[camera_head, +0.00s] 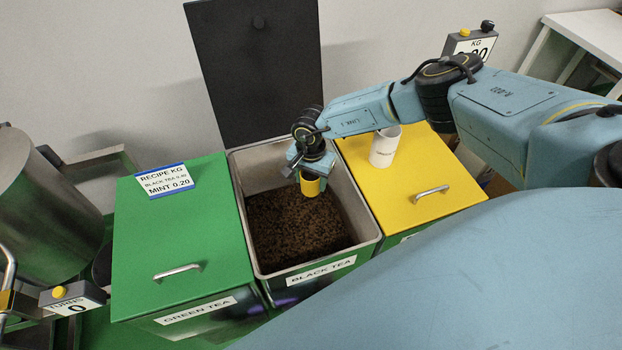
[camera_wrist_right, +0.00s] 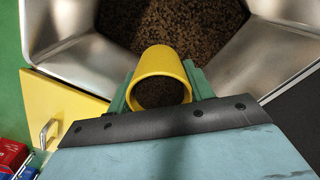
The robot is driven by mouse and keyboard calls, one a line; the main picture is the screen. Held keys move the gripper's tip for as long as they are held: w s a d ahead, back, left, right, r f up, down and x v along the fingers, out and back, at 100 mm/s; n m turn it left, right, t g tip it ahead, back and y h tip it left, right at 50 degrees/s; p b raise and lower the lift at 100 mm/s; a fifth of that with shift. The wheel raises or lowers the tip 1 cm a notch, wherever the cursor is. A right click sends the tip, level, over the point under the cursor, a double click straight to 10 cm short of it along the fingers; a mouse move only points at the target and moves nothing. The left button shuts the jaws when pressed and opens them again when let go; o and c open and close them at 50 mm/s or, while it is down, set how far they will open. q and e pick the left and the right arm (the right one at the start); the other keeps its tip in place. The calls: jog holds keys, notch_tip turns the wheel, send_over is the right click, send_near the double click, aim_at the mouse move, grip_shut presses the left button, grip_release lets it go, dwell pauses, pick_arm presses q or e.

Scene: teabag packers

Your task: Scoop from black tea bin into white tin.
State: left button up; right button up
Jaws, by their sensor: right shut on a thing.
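The black tea bin (camera_head: 365,236) stands open in the head view, its dark lid (camera_head: 262,75) raised at the back. Loose dark tea (camera_head: 290,230) covers its bottom. My right gripper (camera_head: 311,178) is inside the bin opening, shut on a yellow scoop (camera_head: 311,187). In the right wrist view the scoop (camera_wrist_right: 160,62) sits between the green fingers, and dark tea shows inside its round mouth. Whether the scoop touches the tea below cannot be told. The white tin (camera_head: 384,147) stands upright on the yellow bin lid, right of the black tea bin. My left gripper is not in view.
A closed green tea bin (camera_head: 215,220) with a recipe card (camera_head: 164,180) is on the left. The closed yellow bin (camera_head: 400,195) is on the right. A KG scale display (camera_head: 470,45) stands behind my right arm. A turns counter (camera_head: 72,299) is at lower left.

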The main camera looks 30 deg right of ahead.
notch_tip(320, 180, up, 12)
jog(key=p, duration=0.8)
jog(key=shift+p, duration=0.35)
jog(key=shift+f, duration=0.1)
